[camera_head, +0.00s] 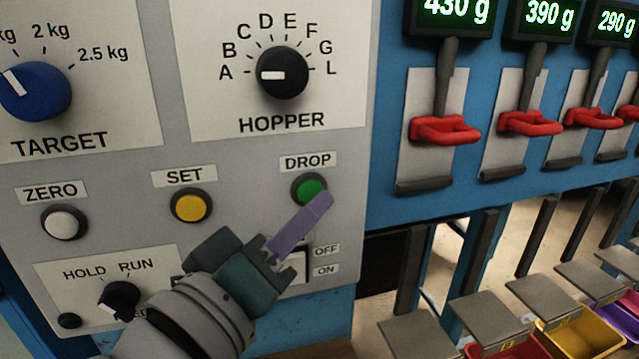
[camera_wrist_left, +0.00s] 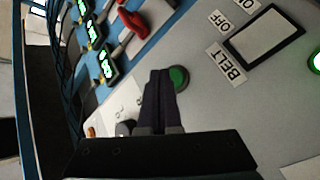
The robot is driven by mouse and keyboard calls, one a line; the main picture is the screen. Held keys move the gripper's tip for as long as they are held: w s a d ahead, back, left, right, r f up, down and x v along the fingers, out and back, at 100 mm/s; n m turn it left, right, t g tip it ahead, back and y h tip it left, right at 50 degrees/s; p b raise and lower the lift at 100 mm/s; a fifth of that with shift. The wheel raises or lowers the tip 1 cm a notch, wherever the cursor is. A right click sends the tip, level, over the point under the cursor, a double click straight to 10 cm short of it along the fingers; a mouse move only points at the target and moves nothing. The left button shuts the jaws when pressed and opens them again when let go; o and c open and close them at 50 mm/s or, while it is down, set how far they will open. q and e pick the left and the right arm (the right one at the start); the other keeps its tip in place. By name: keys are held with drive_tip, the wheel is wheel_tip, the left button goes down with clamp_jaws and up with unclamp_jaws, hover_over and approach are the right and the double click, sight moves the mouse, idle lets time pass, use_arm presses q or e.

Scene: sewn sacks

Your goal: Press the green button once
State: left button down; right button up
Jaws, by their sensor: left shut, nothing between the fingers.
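The green button (camera_head: 309,187) is a round cap in a dark ring under the DROP label, at the right of the grey panel in the head view. It also shows in the left wrist view (camera_wrist_left: 180,77), just right of the fingertips. My left gripper (camera_head: 324,201) is shut and empty, its purple fingers together and pointing at the panel. In the head view the fingertips overlap the button's lower right edge. In the left wrist view the fingers (camera_wrist_left: 162,75) reach beside the button. I cannot tell whether they touch it. My right gripper is not in view.
A yellow SET button (camera_head: 191,206) and a white ZERO button (camera_head: 64,222) lie to the left. The black HOPPER knob (camera_head: 283,73), above, points at A. My gripper partly covers the OFF/ON switch. Red clamps (camera_head: 445,130) and trays (camera_head: 580,335) are at the right.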

use_arm(q)
drive_tip(key=shift+w, duration=0.2)
drive_tip(key=shift+w+a, duration=0.1)
drive_tip(key=shift+w, duration=0.1)
drive_tip(key=shift+w+a+b, duration=0.15)
drive_tip(key=shift+w+b, duration=0.15)
drive_tip(key=shift+w, duration=0.1)
idle(0.8)
idle(0.3)
drive_tip(key=shift+s+d+p, duration=0.25)
drive_tip(key=shift+s+p, duration=0.25)
drive_tip(key=shift+s, duration=0.3)
drive_tip(key=s, duration=0.1)
drive_tip(key=s+d+p, duration=0.1)
drive_tip(key=s, duration=0.1)
drive_tip(key=s+p, duration=0.1)
drive_tip(key=shift+s+d, duration=0.3)
drive_tip(key=shift+s, duration=0.1)
